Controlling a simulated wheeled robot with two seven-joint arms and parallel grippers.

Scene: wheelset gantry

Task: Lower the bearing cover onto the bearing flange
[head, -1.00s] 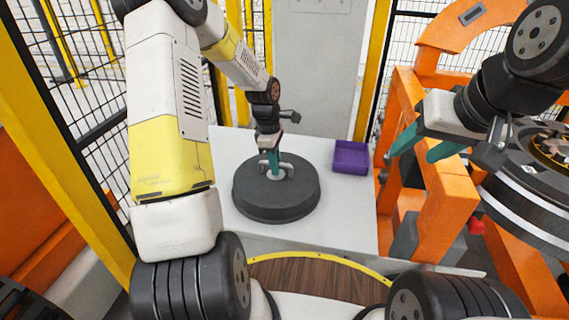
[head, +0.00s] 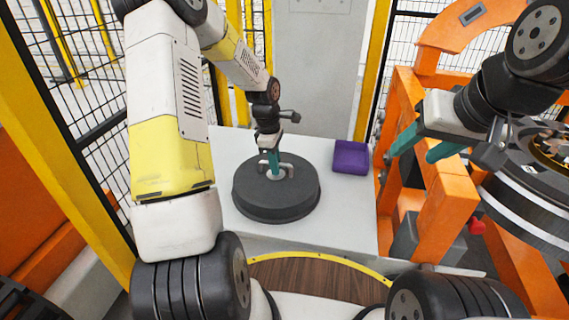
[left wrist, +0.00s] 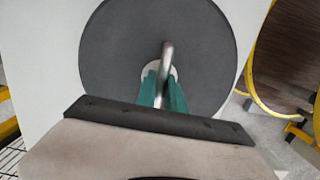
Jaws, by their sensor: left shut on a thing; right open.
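The bearing cover (head: 250,203) is a thick dark grey disc with a pale centre and a metal handle (head: 287,167). It rests on the white table, as far as the head view shows. My left gripper (head: 274,172) is above its middle, with green fingers shut on the handle. The left wrist view also shows the cover (left wrist: 110,55) and the fingers (left wrist: 163,92) around the handle bar (left wrist: 166,60). My right gripper (head: 420,150) is open and empty beside the orange frame. The bearing flange appears to be on the wheelset (head: 530,195) at the right, partly cut off.
The orange gantry frame (head: 446,200) rises right of the table. Yellow posts and black mesh fence (head: 90,100) stand at the left and back.

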